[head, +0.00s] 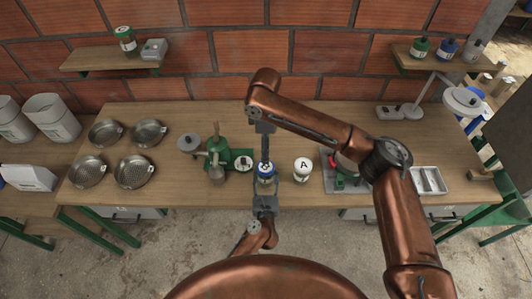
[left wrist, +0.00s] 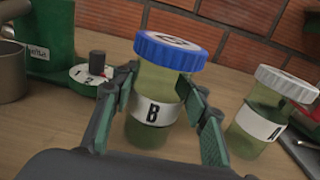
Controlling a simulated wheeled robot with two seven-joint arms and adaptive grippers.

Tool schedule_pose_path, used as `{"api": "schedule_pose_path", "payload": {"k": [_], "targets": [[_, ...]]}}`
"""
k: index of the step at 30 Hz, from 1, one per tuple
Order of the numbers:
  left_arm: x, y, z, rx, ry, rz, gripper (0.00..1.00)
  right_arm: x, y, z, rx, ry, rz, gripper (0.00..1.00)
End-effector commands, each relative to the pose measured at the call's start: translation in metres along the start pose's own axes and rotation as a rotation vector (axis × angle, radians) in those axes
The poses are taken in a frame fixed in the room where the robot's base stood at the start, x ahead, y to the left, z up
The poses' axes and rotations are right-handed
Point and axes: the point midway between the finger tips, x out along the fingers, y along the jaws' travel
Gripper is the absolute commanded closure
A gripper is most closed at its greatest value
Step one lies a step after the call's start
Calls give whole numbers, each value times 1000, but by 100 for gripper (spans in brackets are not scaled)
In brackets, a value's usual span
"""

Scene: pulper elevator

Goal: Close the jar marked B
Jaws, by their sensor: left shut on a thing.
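Jar B (head: 265,187) stands upright near the front edge of the wooden bench, with greenish contents. In the left wrist view its label (left wrist: 152,111) reads B. A blue lid (left wrist: 170,50) sits on its mouth; I cannot tell whether it is screwed tight. My left gripper (head: 265,192) comes from the front, and its fingers (left wrist: 155,98) are shut around the jar's body below the lid. My right gripper (head: 265,155) points straight down just above the blue lid. Its fingers line up in the head view, so their opening and any contact are unclear.
Jar A (head: 302,169), white-lidded, stands close to the right of jar B. A green pulper (head: 217,155) and a numbered dial (head: 243,163) are close to the left. Sieves (head: 132,171) lie further left. A metal tray (head: 429,180) is at the right. The bench behind the jars is clear.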

Motion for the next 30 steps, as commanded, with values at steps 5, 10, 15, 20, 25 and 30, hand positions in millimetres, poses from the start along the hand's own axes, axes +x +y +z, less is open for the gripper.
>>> {"api": "schedule_pose_path", "payload": {"k": [5, 10, 15, 20, 25, 30], "targets": [[0, 0, 0, 0, 0, 0, 100, -6, 0, 0, 0, -1, -1, 32], [0, 0, 0, 0, 0, 0, 100, -6, 0, 0, 0, -1, -1, 32], [0, 0, 0, 0, 0, 0, 51, -6, 0, 0, 0, -1, -1, 32], [0, 0, 0, 0, 0, 0, 40, -6, 0, 0, 0, -1, -1, 32], [0, 0, 0, 0, 0, 0, 38, -6, 0, 0, 0, -1, -1, 32], [-2, 0, 0, 0, 0, 0, 38, -6, 0, 0, 0, -1, -1, 32]]}}
